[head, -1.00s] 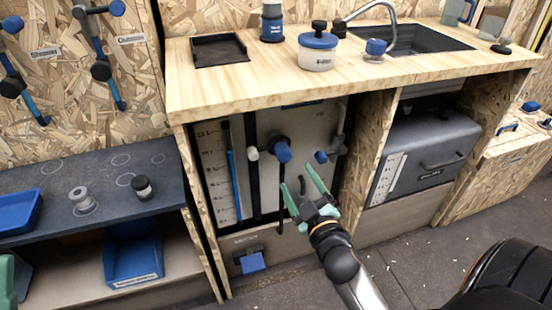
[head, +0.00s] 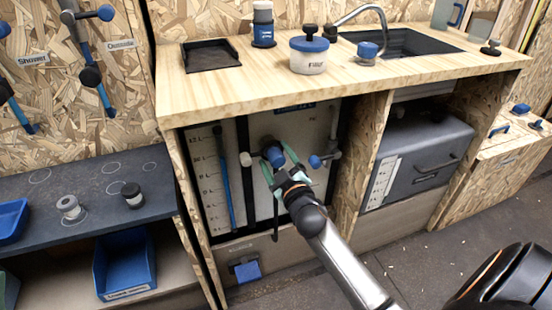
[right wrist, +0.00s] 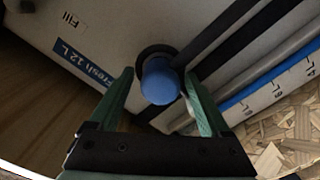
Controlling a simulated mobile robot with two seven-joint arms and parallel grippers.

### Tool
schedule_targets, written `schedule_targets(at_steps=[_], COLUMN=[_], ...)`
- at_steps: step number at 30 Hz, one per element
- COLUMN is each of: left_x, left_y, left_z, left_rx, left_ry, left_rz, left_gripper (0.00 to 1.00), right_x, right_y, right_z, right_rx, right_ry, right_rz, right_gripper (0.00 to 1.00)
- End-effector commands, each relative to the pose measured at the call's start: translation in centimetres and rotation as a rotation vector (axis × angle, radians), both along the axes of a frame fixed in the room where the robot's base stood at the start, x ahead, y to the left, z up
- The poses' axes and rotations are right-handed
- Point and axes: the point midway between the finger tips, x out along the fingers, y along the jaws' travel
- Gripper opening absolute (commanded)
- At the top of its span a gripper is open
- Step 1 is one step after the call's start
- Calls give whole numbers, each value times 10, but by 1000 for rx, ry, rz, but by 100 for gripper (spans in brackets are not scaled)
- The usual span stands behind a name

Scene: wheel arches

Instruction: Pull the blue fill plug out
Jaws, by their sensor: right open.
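The blue fill plug (head: 274,155) is a round blue knob on a dark collar, on the front of the pale water tank (head: 300,125) under the counter. It also shows in the right wrist view (right wrist: 160,82), near the "Fill" and "Fresh 12 L" labels. My right gripper (head: 278,160) is at the plug, with its green fingers apart. In the right wrist view its fingers (right wrist: 157,78) stand on either side of the plug, and gaps show between them and the knob. The plug sits in its collar. My left gripper is out of view.
The wooden counter (head: 210,95) overhangs above. An upright wooden panel (head: 358,160) bounds the bay on the right.

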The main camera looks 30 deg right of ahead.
Motion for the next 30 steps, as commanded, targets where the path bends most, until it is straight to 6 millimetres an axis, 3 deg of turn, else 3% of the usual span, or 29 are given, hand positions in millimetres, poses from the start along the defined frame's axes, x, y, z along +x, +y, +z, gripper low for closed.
schedule_targets(at_steps=[2,23,30], left_x=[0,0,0], left_y=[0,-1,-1], left_z=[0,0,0], left_rx=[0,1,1], left_ry=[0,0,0], left_rz=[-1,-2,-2], left_gripper=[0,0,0], right_x=[0,0,0], right_y=[0,0,0], right_z=[0,0,0], right_rx=[0,0,0], right_ry=[0,0,0], right_rz=[0,0,0], right_gripper=[81,2,0])
